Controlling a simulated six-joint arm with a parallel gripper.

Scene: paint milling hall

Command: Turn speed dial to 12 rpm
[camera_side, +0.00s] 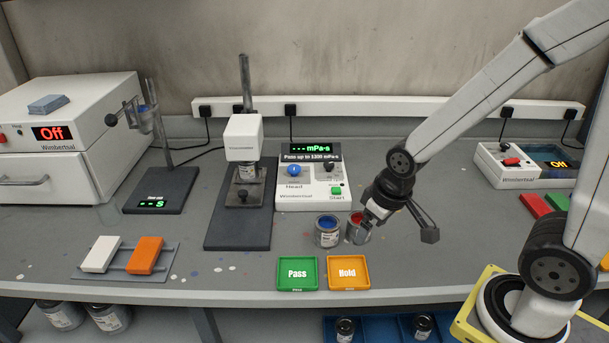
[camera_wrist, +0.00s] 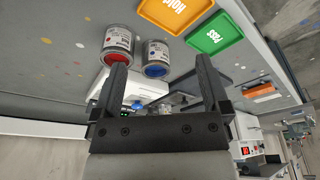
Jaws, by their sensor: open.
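The white control box (camera_side: 312,196) stands at the middle of the bench, with a display reading "--- mPa·s". It carries a blue knob (camera_side: 294,170) marked "Head", a black knob (camera_side: 328,166) and a green Start button (camera_side: 336,191). The small scale marks are unreadable, so I cannot tell the dial's setting. My gripper (camera_side: 400,224) is open and empty, right of the box and above the bench, near the paint cans. In the wrist view my gripper (camera_wrist: 163,72) partly frames the box (camera_wrist: 150,88) and its blue knob (camera_wrist: 137,105); the black knob is not clear there.
A blue paint can (camera_side: 327,232) and a red paint can (camera_side: 357,230) stand before the box, close to my gripper. Green Pass (camera_side: 298,288) and orange Hold (camera_side: 348,288) trays lie in front. A viscometer stand (camera_side: 243,140) rises left of the box.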

